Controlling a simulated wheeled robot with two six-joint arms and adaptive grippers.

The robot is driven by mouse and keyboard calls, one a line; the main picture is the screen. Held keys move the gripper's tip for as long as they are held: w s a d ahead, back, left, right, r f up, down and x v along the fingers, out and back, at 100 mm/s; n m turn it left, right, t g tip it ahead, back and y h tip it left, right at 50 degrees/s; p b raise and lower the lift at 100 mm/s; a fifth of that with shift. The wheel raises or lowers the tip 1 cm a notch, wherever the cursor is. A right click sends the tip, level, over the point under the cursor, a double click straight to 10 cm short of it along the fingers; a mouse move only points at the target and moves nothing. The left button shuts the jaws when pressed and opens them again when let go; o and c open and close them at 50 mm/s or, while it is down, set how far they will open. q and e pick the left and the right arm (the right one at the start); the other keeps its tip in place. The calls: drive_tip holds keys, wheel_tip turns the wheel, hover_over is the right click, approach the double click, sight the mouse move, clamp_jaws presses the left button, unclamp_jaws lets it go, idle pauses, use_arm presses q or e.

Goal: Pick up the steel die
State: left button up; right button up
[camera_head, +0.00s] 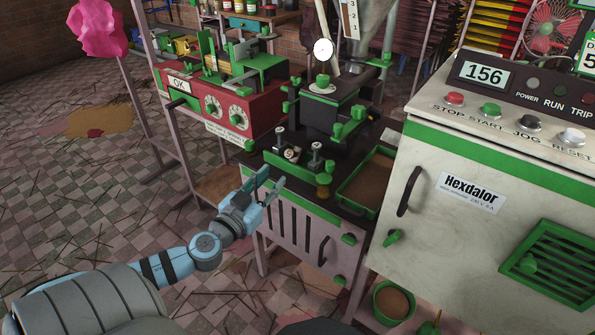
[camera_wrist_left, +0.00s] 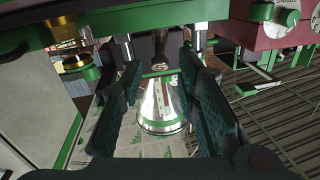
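A small round metal piece (camera_head: 292,154), which looks like the steel die, sits low in the green-edged fixture at the front of the black bench, between two upright bolts (camera_head: 316,149). It is too small to be sure of. My left gripper (camera_head: 268,183) is just in front of and below the bench's front edge, apart from the piece. Its fingers are spread and empty; the left wrist view, which looks upside down, shows the gap (camera_wrist_left: 160,115) between them. A steel hopper (camera_wrist_left: 162,105) shows beyond that gap. My right gripper is not in view.
A brass cylinder (camera_head: 323,186) stands at the bench's front edge. A green-rimmed tray (camera_head: 345,198) lies to its right. The white control cabinet (camera_head: 420,160) blocks the right side. A red box with dials (camera_head: 240,103) stands to the left. The floor at left is open.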

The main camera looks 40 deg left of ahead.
use_arm(q)
drive_tip(key=p, duration=0.2)
approach(298, 147)
drive_tip(key=w, duration=0.2)
drive_tip(key=w+a, duration=0.1)
drive_tip(key=w, duration=0.1)
drive_tip(key=shift+f, duration=0.3)
drive_tip(key=w, duration=0.3)
drive_tip(key=w+p, duration=0.1)
drive_tip(key=w, duration=0.1)
drive_tip(key=shift+w+a+p, duration=0.25)
drive_tip(key=shift+w+p, duration=0.05)
drive_tip(key=shift+w, duration=0.1)
drive_tip(key=shift+w+f, duration=0.1)
drive_tip(key=shift+w, duration=0.05)
drive_tip(key=shift+c, duration=0.7)
clamp_jaws()
wheel_tip(298, 147, up, 9)
drive_tip(key=p, duration=0.8)
wheel_tip(298, 147, up, 19)
drive_tip(key=p, duration=1.7)
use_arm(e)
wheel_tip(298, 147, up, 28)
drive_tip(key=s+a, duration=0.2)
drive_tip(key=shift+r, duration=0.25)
